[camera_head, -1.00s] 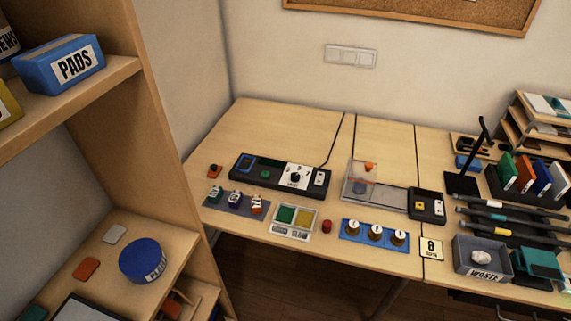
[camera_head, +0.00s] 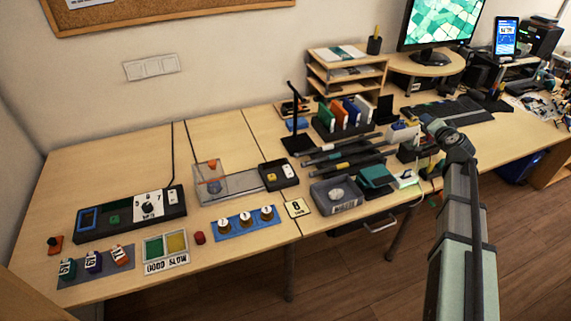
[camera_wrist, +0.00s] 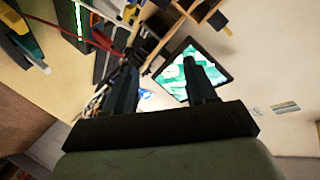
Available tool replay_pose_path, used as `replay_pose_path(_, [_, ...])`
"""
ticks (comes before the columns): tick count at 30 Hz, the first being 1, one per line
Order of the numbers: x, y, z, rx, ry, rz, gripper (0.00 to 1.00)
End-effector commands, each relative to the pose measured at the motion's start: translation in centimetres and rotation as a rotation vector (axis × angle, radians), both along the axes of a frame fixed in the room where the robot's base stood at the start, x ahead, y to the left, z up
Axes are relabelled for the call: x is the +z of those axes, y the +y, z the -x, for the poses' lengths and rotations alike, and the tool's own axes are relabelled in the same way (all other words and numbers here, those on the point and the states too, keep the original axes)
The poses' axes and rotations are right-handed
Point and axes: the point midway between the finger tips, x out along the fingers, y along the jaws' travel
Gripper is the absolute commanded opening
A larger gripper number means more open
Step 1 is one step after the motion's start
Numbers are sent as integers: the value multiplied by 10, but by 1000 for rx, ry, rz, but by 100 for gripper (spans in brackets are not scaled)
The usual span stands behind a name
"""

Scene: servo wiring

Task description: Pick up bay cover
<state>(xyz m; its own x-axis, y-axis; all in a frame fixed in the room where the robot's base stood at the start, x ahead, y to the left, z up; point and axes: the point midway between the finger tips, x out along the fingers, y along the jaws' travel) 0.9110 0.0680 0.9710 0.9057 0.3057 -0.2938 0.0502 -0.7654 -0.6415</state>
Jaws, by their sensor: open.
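I cannot tell for sure which thing is the bay cover; nothing in view is clearly marked as one. A clear upright panel (camera_head: 208,174) stands at the back left of a grey tray-like unit (camera_head: 235,185) on the desk, with an orange piece by it. My gripper shows in the wrist view (camera_wrist: 160,62), its two dark fingers apart and nothing between them. In the head view my arm rises at the right, in front of the desk, and its end is well to the right of the clear panel.
A paper rack (camera_head: 345,70) and a monitor (camera_head: 437,25) stand farther back. The floor in front is open.

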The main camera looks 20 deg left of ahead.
Motion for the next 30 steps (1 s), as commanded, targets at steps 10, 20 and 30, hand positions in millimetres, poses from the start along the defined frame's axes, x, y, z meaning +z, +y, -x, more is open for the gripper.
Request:
replay_pose_path(10, [-11,193,12,298,52,132,56])
replay_pose_path(20, [-23,368,65,574,84,273,56])
replay_pose_path(30, [-35,532,157,849,95,426,56])
